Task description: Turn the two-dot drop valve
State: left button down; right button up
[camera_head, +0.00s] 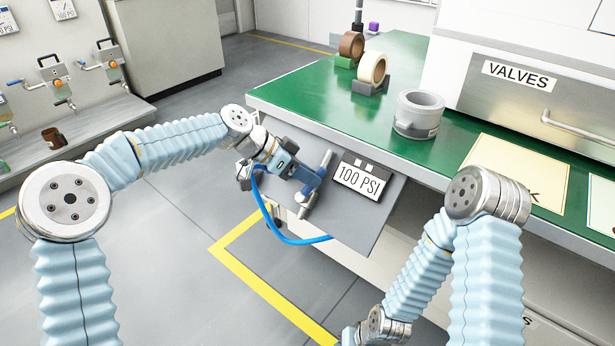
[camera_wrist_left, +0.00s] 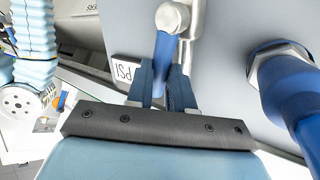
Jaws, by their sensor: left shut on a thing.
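The drop valve is on a grey panel below the green bench. Its blue handle (camera_head: 309,183) and silver pipe body (camera_head: 327,160) are beside a white 100 PSI plate (camera_head: 359,180). My left gripper (camera_head: 297,176) reaches the valve from the left. In the left wrist view, its fingers (camera_wrist_left: 166,88) are shut on the blue handle (camera_wrist_left: 163,62), one on each side, with the silver valve body (camera_wrist_left: 173,17) just beyond. My right arm shows at lower right in the head view, but its gripper is out of sight.
A blue hose (camera_head: 285,236) loops below the valve; a blue fitting (camera_wrist_left: 290,95) sits to its right in the wrist view. The green bench (camera_head: 300,90) holds tape rolls (camera_head: 371,68) and a grey ring (camera_head: 419,112). Open floor lies to the left.

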dwell(0.3)
pick_arm(q)
jog(key=c, duration=1)
grip_release()
jog(key=v, duration=1.4)
jog(key=shift+p, duration=0.3)
jog(key=shift+c, duration=0.4)
